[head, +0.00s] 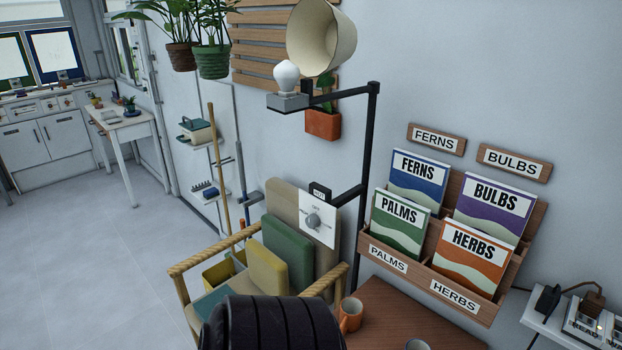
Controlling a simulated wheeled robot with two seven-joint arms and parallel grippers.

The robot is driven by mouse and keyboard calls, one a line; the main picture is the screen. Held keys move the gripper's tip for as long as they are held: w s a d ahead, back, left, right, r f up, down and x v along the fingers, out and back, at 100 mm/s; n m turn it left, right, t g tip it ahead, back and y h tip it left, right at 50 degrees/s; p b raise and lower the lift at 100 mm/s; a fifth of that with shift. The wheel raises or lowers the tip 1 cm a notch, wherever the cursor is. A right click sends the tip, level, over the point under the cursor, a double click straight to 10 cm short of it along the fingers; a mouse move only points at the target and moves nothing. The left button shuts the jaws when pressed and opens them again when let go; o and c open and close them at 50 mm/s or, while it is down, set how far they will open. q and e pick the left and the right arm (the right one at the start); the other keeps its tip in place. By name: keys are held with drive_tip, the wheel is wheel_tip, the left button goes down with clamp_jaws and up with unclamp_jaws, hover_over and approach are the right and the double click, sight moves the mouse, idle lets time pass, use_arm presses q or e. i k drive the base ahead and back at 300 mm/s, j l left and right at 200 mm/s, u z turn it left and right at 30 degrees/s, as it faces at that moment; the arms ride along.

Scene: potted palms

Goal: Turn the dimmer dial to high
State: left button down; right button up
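The dimmer dial (313,221) is a round grey knob on a white plate (318,235), in the middle of the head view. The plate is fixed by the black lamp stand (366,150), behind the armchair. Small print on the plate is too small to read, so the dial's setting cannot be told. A white bulb (286,76) sits on the stand's upper arm, under a tilted cream shade (322,40), and shows no clear glow. Neither of my grippers is in view. A black ribbed part at the bottom edge hides some of the chair.
A wooden armchair (206,264) with green and yellow cushions stands in front of the dial. A brown table (400,318) with an orange mug (350,314) is at bottom right. A wall rack (405,260) of seed packets is to the right. Open floor (85,250) lies left.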

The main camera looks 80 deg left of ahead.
sight(312, 220)
drive_tip(key=u, duration=2.4)
drive_tip(key=j+z, duration=0.1)
drive_tip(key=z, duration=0.3)
drive_tip(key=i+j+z, duration=0.1)
drive_tip(key=z, duration=0.3)
drive_tip(key=j+z, duration=0.2)
drive_tip(key=z, duration=0.2)
drive_tip(key=j+z, duration=0.2)
drive_tip(key=j, duration=0.4)
drive_tip(key=j+z, duration=0.2)
drive_tip(key=j, duration=0.45)
drive_tip(key=j+z, duration=0.2)
drive_tip(key=j, duration=0.4)
drive_tip(key=k+j+z, duration=0.2)
drive_tip(key=j, duration=0.4)
drive_tip(key=i, duration=0.05)
